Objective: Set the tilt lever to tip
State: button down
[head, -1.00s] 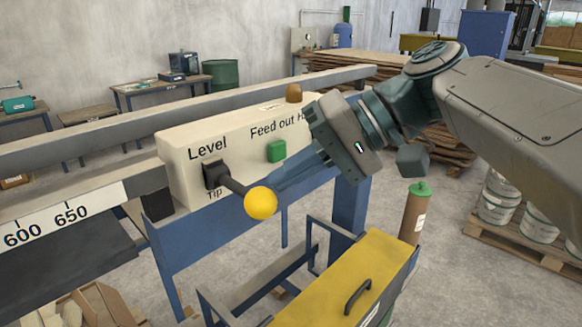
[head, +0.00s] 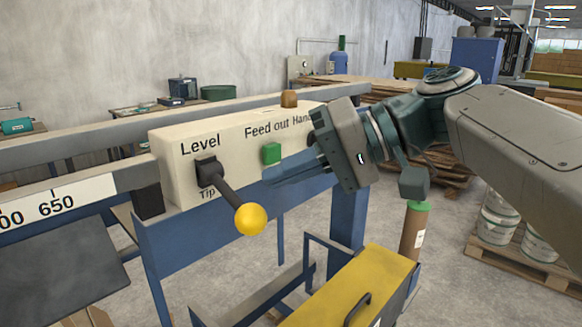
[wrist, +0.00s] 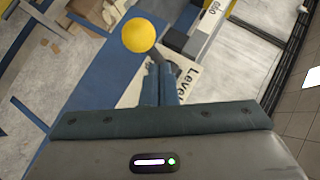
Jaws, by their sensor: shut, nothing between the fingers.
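The tilt lever (head: 225,190) is a dark rod ending in a yellow ball knob (head: 250,219). It sticks out of the pale control box (head: 180,145), angled down and right. "Level" is printed above its pivot and "Tip" below, the latter partly covered. My gripper (head: 266,178) is shut and empty, its blue fingers pointing left, just above and right of the knob in the head view. In the wrist view the knob (wrist: 138,35) shows just beyond the fingertips (wrist: 160,68). I cannot tell whether they touch the lever.
A green button (head: 271,153) sits on the box right of the lever, with a brown knob (head: 289,98) on top. A blue frame (head: 225,235) stands below. A yellow-topped unit (head: 365,285) with a black handle is in front, and a brown cylinder (head: 413,235) stands beside it.

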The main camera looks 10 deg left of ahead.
jog(key=shift+r, duration=0.1)
jog(key=w+p+v, duration=0.2)
jog(key=v, duration=1.1)
